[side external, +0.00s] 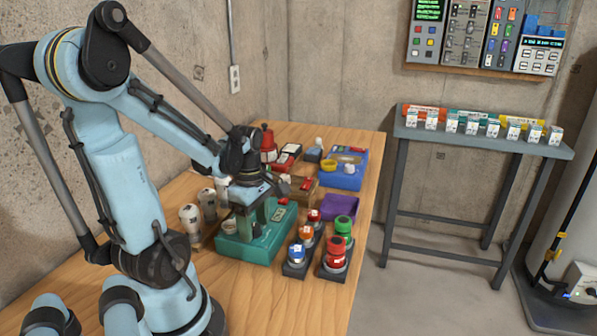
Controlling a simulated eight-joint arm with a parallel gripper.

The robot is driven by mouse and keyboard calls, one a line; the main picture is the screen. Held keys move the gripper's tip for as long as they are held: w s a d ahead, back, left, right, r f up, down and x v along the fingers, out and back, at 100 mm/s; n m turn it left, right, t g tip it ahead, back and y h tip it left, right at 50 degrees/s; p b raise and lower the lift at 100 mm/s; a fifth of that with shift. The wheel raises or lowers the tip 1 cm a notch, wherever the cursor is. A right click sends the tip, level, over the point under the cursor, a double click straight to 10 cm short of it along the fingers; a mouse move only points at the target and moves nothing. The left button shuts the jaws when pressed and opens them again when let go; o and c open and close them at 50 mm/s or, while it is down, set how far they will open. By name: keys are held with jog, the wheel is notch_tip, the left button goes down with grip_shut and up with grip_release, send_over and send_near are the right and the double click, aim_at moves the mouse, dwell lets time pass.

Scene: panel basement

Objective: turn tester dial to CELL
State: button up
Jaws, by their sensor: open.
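The tester appears to be the teal box (262,249) on the wooden table, right of my arm's base. A small pale round part (229,227) sits on its left side, and a small reddish mark shows near its upper right. I cannot tell which part is the dial, and no CELL label can be read at this size. My gripper (257,215) is open and points down over the middle of the teal box. It hides part of the box's top. I cannot tell whether the fingers touch it.
Pale bulb-like items (190,218) stand left of the tester. Dark holders with red, green, blue and orange capped items (335,255) stand close on its right. A purple tray (340,207) and a blue bin (345,180) lie behind. Bare table (262,300) is in front.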

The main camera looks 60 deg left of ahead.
jog(key=c, duration=1)
jog(key=shift+c, duration=0.2)
